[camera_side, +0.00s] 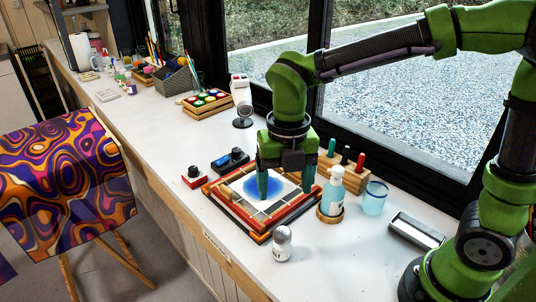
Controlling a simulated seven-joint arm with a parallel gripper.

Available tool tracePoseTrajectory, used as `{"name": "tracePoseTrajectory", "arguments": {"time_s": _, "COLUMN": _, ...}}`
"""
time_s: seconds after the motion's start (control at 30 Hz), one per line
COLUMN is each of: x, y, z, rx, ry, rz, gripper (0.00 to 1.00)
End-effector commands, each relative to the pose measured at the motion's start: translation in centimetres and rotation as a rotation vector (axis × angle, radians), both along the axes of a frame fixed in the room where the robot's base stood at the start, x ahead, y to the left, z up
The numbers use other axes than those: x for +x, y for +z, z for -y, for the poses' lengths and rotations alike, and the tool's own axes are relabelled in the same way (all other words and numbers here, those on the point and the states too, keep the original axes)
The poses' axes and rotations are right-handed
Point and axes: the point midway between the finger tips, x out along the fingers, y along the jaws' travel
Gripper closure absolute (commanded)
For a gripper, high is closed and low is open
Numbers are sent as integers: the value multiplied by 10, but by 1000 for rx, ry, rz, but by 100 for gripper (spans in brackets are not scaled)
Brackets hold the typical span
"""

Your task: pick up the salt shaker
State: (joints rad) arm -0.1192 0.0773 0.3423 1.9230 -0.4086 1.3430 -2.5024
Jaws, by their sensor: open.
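The salt shaker (283,244) is a small whitish cylinder with a grey metal top. It stands upright on the white worktop near its front edge, in the lower middle of the side view. My gripper (286,190) is open and points down over a wooden frame holding white silk with a blue patch. It is behind the shaker and apart from it. Nothing shows between the two fingers. No part of the shaker is hidden by the arm.
The frame (232,214) lies just behind the shaker. A soap bottle (331,195) on a wooden coaster and a blue cup (375,198) stand to the right. A grey tray (416,230) lies farther right. The worktop (320,265) around the shaker is clear.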

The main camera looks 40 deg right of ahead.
Motion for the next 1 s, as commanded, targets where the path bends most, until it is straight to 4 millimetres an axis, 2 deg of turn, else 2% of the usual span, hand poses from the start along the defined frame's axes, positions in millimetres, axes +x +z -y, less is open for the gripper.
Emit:
{"name": "tracePoseTrajectory", "arguments": {"time_s": 0.13, "x": -2, "y": -2, "z": 1, "rx": -4, "ry": 107, "rz": -9, "gripper": 23}}
{"name": "tracePoseTrajectory", "arguments": {"time_s": 0.23, "x": -2, "y": -12, "z": 1, "rx": -5, "ry": 124, "rz": -13, "gripper": 23}}
{"name": "tracePoseTrajectory", "arguments": {"time_s": 0.6, "x": -3, "y": -89, "z": 1, "rx": -4, "ry": 121, "rz": -14, "gripper": 23}}
{"name": "tracePoseTrajectory", "arguments": {"time_s": 0.7, "x": -3, "y": -105, "z": 1, "rx": -3, "ry": 120, "rz": -13, "gripper": 23}}
{"name": "tracePoseTrajectory", "arguments": {"time_s": 1.0, "x": -2, "y": -129, "z": 0, "rx": -3, "ry": 119, "rz": -12, "gripper": 23}}
